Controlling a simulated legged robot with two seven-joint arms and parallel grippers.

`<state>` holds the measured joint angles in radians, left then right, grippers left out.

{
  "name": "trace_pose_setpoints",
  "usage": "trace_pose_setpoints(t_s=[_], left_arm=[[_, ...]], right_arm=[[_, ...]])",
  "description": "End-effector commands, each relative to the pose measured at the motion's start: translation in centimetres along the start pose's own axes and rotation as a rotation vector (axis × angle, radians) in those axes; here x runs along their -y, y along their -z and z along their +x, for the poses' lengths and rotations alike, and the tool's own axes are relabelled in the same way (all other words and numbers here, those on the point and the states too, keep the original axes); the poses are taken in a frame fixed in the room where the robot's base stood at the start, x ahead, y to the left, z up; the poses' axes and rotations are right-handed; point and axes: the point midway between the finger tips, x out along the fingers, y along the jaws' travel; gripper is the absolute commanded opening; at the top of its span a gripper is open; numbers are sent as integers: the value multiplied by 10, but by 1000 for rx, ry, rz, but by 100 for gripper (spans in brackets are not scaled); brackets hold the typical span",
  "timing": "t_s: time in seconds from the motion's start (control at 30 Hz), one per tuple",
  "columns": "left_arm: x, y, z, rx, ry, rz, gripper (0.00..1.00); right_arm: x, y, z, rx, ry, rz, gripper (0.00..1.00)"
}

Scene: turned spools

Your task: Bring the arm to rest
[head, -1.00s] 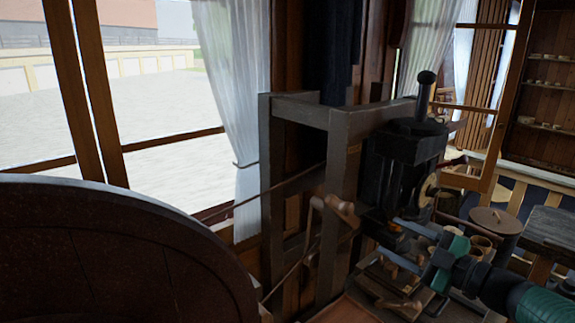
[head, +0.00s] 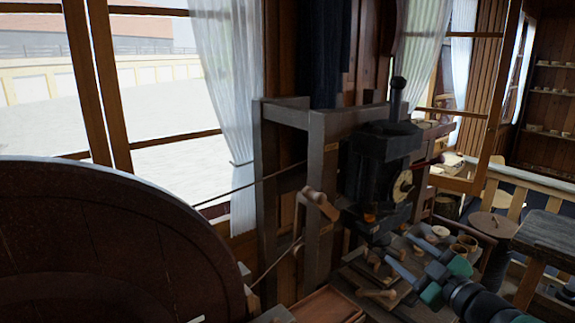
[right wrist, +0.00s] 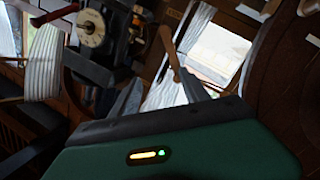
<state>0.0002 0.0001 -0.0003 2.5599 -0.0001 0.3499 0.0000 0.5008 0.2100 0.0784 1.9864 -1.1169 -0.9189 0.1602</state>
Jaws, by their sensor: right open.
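My right gripper (head: 399,251) is in the lower right of the head view, with two grey-blue fingers spread apart and green parts behind them. It is open and I see nothing between the fingers. It appears over a workbench (head: 345,275) with small turned wooden pieces (head: 377,293); whether it touches any is unclear. In the right wrist view the spread fingers (right wrist: 158,92) show past the green gripper body. My left gripper is not in view.
A black machine (head: 378,165) with a dial and upright knob stands behind the bench, beside a grey wooden frame (head: 315,150). A large dark round wooden thing (head: 110,245) fills the lower left. A stool (head: 495,225) stands right.

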Motion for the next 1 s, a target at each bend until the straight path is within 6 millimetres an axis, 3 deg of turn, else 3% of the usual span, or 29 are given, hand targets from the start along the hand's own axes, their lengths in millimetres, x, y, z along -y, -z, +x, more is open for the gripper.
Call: trace_pose_setpoints(t_s=[0.17,0.33,0.47,0.5,0.6,0.7,0.8,1.0], left_arm=[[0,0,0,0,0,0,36],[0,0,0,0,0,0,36],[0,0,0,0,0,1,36],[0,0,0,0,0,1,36],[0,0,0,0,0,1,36],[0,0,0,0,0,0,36],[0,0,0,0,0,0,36],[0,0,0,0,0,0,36]], right_arm=[[26,-44,-3,223,-81,155,53],[87,-100,-33,533,-109,350,53],[166,-138,-85,829,-67,524,53],[194,-146,-105,926,-42,578,53],[255,-153,-155,1129,26,692,53],[294,-151,-191,1261,81,767,53],[312,-148,-208,1325,111,804,53],[315,-148,-212,1338,116,811,53]])
